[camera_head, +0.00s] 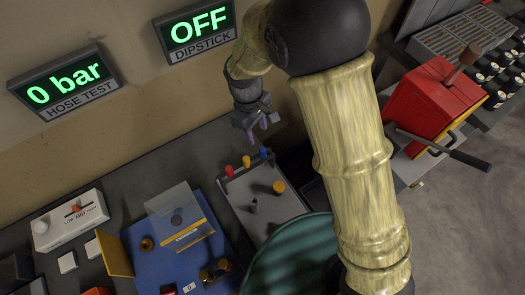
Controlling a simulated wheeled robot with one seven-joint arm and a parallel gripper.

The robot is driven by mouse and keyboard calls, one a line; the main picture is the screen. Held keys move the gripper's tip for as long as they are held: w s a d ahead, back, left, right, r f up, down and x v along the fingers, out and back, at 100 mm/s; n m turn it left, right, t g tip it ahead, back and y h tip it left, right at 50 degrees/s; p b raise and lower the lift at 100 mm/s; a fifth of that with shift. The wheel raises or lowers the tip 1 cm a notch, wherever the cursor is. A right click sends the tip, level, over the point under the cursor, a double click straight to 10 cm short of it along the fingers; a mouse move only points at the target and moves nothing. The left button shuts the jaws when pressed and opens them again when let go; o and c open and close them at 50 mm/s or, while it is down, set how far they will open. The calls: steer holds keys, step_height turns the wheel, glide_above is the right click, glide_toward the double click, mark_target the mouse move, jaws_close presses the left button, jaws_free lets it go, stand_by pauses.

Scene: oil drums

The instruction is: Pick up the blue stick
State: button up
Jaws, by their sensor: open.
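The blue stick (263,153) stands upright at the far right corner of a grey tray (232,193). A yellow stick (246,162) and a red stick (229,171) stand in a row to its left. My gripper (257,128) points down above the row, just above and slightly left of the blue stick in the picture. Its fingers are apart, with nothing seen between them. I cannot tell its exact height above the stick.
A yellow knob (279,187) and a small grey peg (254,205) are on the tray. A green drum (290,262) stands in front. A blue board (160,262) with a clear cover (178,215) lies left. A red box (427,100) with a lever stands right. Displays hang on the wall behind.

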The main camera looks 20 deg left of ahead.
mark_target(262, 149)
steer(key=f, duration=0.3)
steer(key=f+p, duration=0.1)
steer(key=shift+s+d+f, duration=0.1)
steer(key=shift+d+f, duration=0.1)
steer(key=shift+d, duration=0.1)
steer(key=shift+d+f+p, duration=0.15)
steer(key=shift+f+p, duration=0.05)
steer(key=shift+p, duration=0.1)
steer(key=f, duration=0.1)
steer(key=f+p, duration=0.1)
steer(key=d+f+p, duration=0.1)
steer(key=shift+s+f, duration=0.25)
steer(key=shift+f, duration=0.1)
steer(key=shift+d+f, duration=0.1)
steer(key=shift+f, duration=0.3)
steer(key=shift+c, duration=0.4)
jaws_close()
